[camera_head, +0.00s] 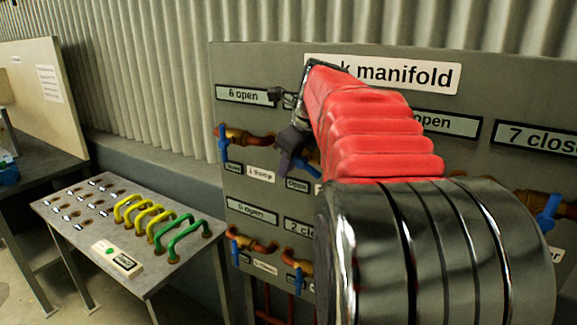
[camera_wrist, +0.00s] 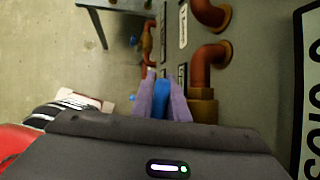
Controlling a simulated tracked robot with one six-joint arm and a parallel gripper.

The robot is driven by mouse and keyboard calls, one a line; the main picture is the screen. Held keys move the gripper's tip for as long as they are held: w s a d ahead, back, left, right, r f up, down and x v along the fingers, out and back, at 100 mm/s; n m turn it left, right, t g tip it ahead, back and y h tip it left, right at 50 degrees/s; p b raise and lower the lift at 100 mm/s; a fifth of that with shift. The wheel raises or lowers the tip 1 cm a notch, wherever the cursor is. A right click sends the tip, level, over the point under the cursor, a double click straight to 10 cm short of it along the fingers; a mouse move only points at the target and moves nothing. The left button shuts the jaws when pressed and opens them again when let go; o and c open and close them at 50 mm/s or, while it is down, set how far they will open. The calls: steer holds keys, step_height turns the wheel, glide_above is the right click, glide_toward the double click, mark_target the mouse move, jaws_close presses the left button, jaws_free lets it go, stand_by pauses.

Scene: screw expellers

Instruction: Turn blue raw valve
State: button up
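The task's raw valve cannot be singled out, as the small labels are hard to read. Several blue valve handles show on the grey manifold board (camera_head: 400,70): one at the upper left (camera_head: 223,143), one at the lower left (camera_head: 235,250) and one at the right (camera_head: 548,212). My gripper (camera_head: 292,150) is in front of the board's upper row, right of the upper left handle. In the wrist view, the purple fingers (camera_wrist: 162,85) are on both sides of a blue handle (camera_wrist: 161,101), which fills the gap between them. My arm hides the board's middle.
A grey table (camera_head: 90,215) with yellow handles (camera_head: 143,216), green handles (camera_head: 182,238) and a small device (camera_head: 118,260) stands left of the board. A corrugated wall is behind. Copper pipes (camera_wrist: 205,75) stick out beside my gripper. Bare floor shows at left.

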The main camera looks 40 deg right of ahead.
steer(key=shift+o, duration=0.7)
steer(key=shift+r, duration=0.1)
steer(key=v, duration=1.3)
steer(key=shift+s+r, duration=0.15)
steer(key=shift+s, duration=0.05)
steer(key=shift+a, duration=0.1)
steer(key=s+a, duration=0.2)
steer(key=a, duration=0.5)
steer(key=shift+s+a, duration=0.2)
steer(key=shift+s, duration=0.15)
